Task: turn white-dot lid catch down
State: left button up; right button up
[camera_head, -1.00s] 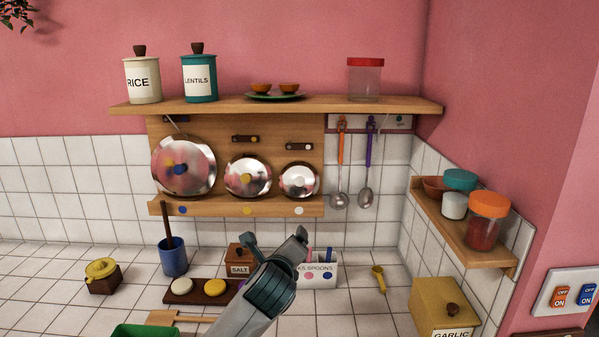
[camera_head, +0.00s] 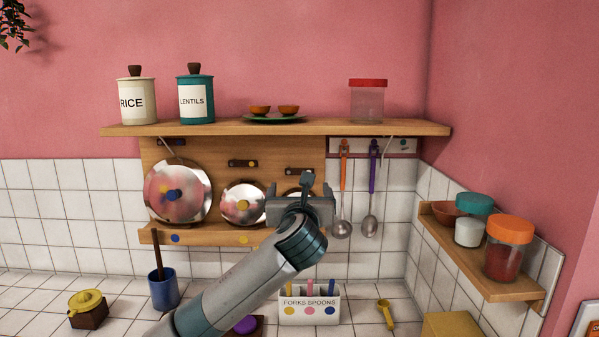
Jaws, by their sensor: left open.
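The white-dot lid catch (camera_head: 292,170) is a dark bar lying level on the wooden back board, above the smallest lid. My left gripper's wrist part covers some of it. The smallest lid (camera_head: 290,192) is mostly hidden behind the gripper, with only a sliver of its rim showing. The white dot on the ledge is hidden. My left gripper (camera_head: 300,191) is open, seen from behind, in front of the small lid and just below the catch. I cannot tell whether it touches anything. My right gripper is not in view.
The middle lid (camera_head: 243,204) hangs under a level catch (camera_head: 243,163). The big lid (camera_head: 178,191) hangs at left. Ladles (camera_head: 370,224) hang close on the right. A shelf (camera_head: 280,128) with jars runs above, and a spoon holder (camera_head: 310,309) stands below.

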pick_arm(q)
jog(key=shift+w, duration=0.1)
jog(key=p, duration=0.5)
send_near(300, 169)
jog(key=w, duration=0.5)
jog(key=shift+w+a+r, duration=0.1)
jog(key=shift+w, duration=1.7)
jog(key=c, duration=1.5)
